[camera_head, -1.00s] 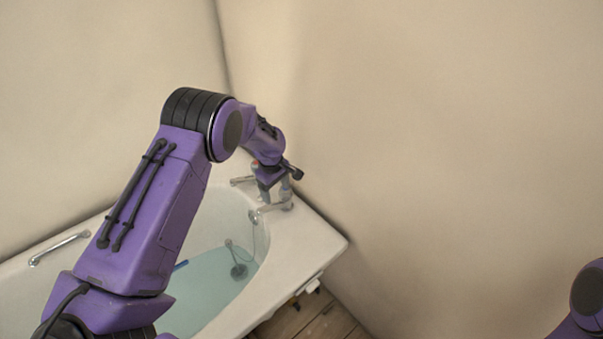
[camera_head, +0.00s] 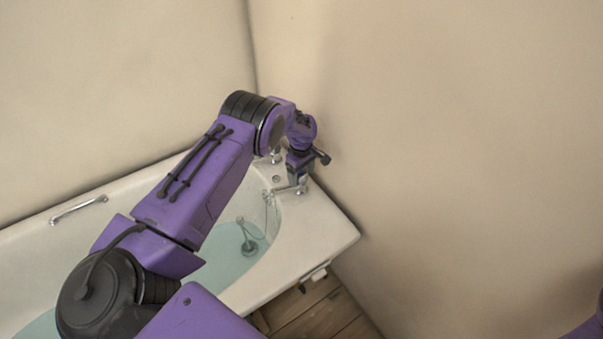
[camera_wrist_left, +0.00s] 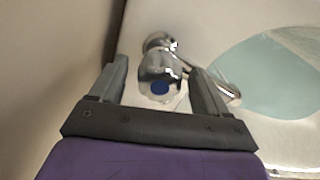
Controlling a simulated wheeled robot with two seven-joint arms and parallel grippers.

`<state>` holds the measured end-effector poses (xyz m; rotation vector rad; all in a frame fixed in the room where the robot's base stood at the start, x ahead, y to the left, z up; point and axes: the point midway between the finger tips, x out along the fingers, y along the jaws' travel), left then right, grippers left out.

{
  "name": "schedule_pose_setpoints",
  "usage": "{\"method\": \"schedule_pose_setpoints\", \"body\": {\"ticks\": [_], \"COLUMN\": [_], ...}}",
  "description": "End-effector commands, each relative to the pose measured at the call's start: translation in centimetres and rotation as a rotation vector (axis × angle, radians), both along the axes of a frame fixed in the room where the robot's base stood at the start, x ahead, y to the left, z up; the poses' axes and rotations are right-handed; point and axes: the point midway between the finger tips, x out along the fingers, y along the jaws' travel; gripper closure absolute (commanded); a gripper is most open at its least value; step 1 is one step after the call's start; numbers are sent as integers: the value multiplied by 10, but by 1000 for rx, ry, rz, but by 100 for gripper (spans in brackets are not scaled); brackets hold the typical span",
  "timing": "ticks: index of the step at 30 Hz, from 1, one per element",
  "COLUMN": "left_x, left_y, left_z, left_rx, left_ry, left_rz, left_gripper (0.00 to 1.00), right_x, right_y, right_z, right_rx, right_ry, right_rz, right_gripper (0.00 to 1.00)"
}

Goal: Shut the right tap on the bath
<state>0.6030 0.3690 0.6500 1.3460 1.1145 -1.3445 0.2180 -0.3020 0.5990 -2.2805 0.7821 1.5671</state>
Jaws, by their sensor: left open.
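The right tap is chrome and stands on the far-end corner of the white bath (camera_head: 335,238), close to the wall. In the head view its spout and base (camera_head: 301,188) show just under my left gripper (camera_head: 299,176), which hides its top. In the left wrist view the tap's head (camera_wrist_left: 158,70) has a blue dot and sits between the open fingers of my left gripper (camera_wrist_left: 158,76). I cannot tell whether the fingers touch it. The other tap (camera_head: 275,156) is partly hidden behind my left arm. My right gripper is out of view.
Walls rise close behind and to the right of the taps. The bath holds bluish water (camera_head: 222,268), with a drain plug (camera_head: 249,246) on a chain. A chrome grab handle (camera_head: 78,209) is on the left rim. Bare wooden floor (camera_head: 325,312) lies in front of the bath's end.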

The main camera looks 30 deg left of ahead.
Motion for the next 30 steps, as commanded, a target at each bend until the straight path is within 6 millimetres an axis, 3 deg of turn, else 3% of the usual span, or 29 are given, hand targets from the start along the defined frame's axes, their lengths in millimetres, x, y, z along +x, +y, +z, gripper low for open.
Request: {"method": "schedule_pose_setpoints", "body": {"ticks": [6, 11, 22, 30], "left_x": [0, 0, 0, 0], "left_y": [0, 0, 0, 0], "left_z": [0, 0, -1, -1], "left_rx": [0, 0, -1, -1], "left_ry": [0, 0, -1, -2], "left_rz": [1, 1, -43, -214], "left_gripper": [27, 79, 80, 80], "right_x": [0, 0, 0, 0], "right_y": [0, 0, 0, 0], "right_z": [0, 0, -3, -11], "right_rx": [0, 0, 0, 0], "right_ry": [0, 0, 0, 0], "right_rz": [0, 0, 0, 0], "right_gripper": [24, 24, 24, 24]}}
